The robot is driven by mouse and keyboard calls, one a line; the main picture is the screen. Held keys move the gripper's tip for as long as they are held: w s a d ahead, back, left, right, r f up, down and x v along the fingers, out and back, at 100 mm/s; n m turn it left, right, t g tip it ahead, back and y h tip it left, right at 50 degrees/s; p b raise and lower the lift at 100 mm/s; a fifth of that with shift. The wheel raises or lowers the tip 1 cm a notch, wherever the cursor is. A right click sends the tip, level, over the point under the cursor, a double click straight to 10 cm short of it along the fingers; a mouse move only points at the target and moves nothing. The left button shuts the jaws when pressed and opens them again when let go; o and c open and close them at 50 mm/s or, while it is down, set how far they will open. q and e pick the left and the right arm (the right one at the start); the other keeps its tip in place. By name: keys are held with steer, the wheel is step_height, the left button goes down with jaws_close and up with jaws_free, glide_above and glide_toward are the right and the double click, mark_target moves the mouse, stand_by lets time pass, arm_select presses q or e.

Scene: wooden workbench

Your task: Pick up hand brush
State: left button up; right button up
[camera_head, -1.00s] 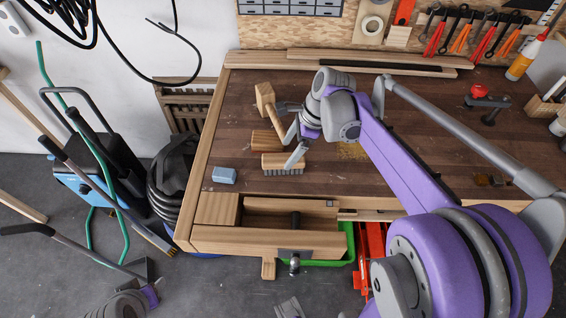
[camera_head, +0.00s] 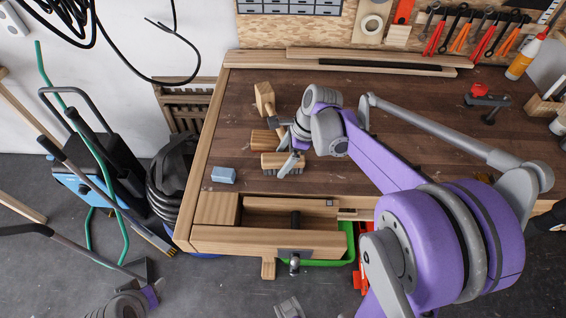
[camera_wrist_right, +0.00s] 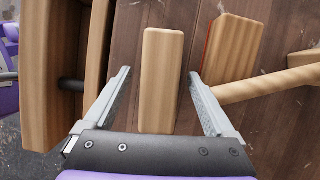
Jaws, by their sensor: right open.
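The hand brush (camera_head: 270,161) is a light wooden block with dark bristles along its front side. It lies near the front left of the workbench. My right gripper (camera_head: 288,158) is open above it, and one finger hides part of the brush. In the right wrist view the brush's wooden back (camera_wrist_right: 162,85) lies between the two open fingers of my right gripper (camera_wrist_right: 159,74). A gap shows on each side, and I see no contact.
Behind the brush lie another wooden block (camera_head: 264,138) and a wooden mallet (camera_head: 265,98). A blue block (camera_head: 223,175) lies left of the brush. An open drawer (camera_head: 262,218) juts out in front. The right half of the benchtop (camera_head: 420,150) is mostly bare.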

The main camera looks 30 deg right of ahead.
steer(key=shift+f, duration=0.15)
jaws_close()
stand_by(0.5)
